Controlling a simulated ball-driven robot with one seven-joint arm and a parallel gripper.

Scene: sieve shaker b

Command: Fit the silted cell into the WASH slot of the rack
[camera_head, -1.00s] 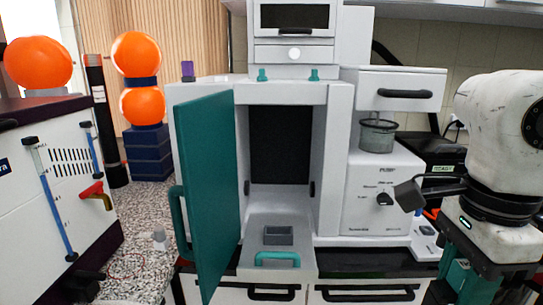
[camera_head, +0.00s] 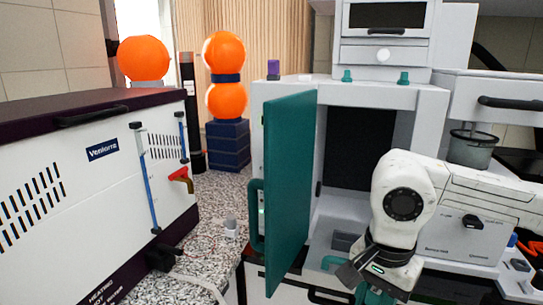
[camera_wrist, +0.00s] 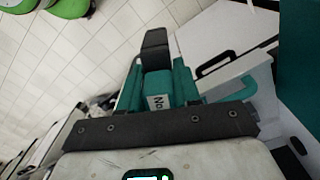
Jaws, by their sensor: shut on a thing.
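No rack or WASH slot can be made out in either view.
The teal door (camera_head: 290,190) stands open left of my arm. A small grey holder (camera_head: 345,241) sits low inside the cabinet (camera_head: 415,95), partly behind my arm. A white machine (camera_head: 90,170) stands left. Orange balls (camera_head: 224,52) stand behind.

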